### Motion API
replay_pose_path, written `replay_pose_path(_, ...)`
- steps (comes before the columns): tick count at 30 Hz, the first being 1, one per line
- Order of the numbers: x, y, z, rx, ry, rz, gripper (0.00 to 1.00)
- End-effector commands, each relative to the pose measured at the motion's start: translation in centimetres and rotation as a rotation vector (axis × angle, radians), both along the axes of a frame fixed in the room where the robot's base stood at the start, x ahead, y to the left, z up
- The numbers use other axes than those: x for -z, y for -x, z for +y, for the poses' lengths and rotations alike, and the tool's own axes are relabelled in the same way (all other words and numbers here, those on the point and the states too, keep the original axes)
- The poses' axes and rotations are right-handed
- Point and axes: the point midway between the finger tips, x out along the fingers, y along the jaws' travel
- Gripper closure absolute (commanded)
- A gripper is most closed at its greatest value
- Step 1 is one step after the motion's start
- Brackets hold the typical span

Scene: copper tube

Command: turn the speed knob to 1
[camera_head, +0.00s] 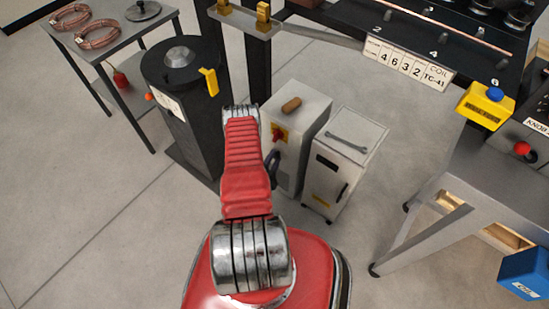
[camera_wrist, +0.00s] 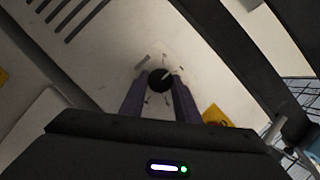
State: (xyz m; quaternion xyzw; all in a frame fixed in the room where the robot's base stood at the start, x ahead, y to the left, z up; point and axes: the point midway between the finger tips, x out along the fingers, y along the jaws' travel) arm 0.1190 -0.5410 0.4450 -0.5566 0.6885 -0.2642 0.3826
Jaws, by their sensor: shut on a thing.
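The speed knob (camera_wrist: 160,80) is a small round black knob with a light pointer line, on a pale panel in the wrist view. The pointer line slants to the upper right. Short dark marks sit around the knob, but their numbers are too small to read. My gripper (camera_wrist: 159,87) has its two dark fingers on either side of the knob and is shut on it. In the head view my red arm reaches toward the grey cabinet (camera_head: 304,109) with a red switch on a yellow plate (camera_head: 280,134). The knob and fingertips are hidden there.
A pale wheeled unit (camera_head: 342,165) stands right of the cabinet. A black drum (camera_head: 183,75) with a yellow bracket stands left. A steel bench (camera_head: 455,205) is at right, and a side table (camera_head: 105,45) with copper coils is at far left. The left floor is clear.

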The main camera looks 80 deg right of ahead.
Motion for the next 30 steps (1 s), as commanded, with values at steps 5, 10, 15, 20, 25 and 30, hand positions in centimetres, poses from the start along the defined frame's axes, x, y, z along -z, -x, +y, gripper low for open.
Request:
replay_pose_path(5, 0.53, 0.4, 0.53, 0.004, 0.035, -0.103, 0.94)
replay_pose_path(10, 0.59, 0.39, 0.54, 0.003, 0.063, -0.17, 0.94)
replay_pose_path(15, 0.65, 0.42, 0.55, 0.004, 0.074, -0.2, 0.94)
replay_pose_path(20, 0.68, 0.44, 0.58, 0.005, 0.075, -0.205, 0.94)
replay_pose_path(25, 0.71, 0.47, 0.6, 0.005, 0.075, -0.204, 0.94)
replay_pose_path(30, 0.67, 0.48, 0.54, 0.005, 0.076, -0.204, 0.63)
